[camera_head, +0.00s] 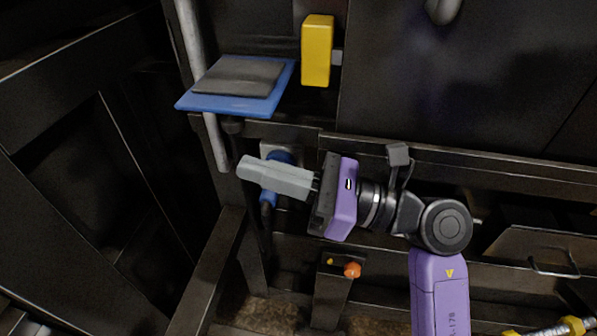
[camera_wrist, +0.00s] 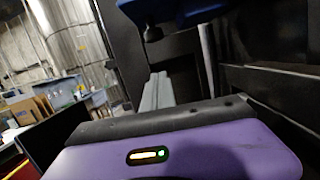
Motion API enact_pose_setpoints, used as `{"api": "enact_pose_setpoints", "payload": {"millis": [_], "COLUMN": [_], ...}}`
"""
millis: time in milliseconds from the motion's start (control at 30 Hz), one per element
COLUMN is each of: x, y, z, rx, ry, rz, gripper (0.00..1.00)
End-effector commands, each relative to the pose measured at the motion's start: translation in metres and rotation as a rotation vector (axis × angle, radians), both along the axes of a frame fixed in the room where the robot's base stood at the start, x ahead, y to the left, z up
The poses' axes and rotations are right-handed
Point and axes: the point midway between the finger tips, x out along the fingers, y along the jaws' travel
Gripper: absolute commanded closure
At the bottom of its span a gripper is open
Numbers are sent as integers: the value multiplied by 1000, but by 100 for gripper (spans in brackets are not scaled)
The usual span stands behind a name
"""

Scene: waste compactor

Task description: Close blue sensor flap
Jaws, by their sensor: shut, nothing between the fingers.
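The blue sensor flap (camera_head: 190,101) stands out roughly level from the dark machine wall at the upper left in the head view, with a dark grey pad on its top face. In the wrist view the blue underside of what appears to be the flap (camera_wrist: 165,8) shows at the top edge. My gripper (camera_head: 242,168) is below the flap and a little to its right, apart from it. Its grey fingers are shut together, empty, and point left; they also show in the wrist view (camera_wrist: 158,85).
A yellow box (camera_head: 317,50) is on the wall right of the flap. A vertical grey pipe (camera_head: 190,40) runs behind the flap. A blue fitting (camera_head: 268,196) is behind my fingers. An orange knob (camera_head: 352,270) sits below. Open dark space lies left of my fingers.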

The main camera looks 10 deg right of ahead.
Motion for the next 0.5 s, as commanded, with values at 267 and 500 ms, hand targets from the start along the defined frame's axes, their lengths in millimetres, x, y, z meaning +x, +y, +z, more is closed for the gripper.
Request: {"api": "enact_pose_setpoints", "payload": {"millis": [267,500], "x": [2,3], "y": [1,0], "z": [36,40], "rx": [0,0], "ry": [-2,1], "rz": [0,-1], "gripper": [100,100]}}
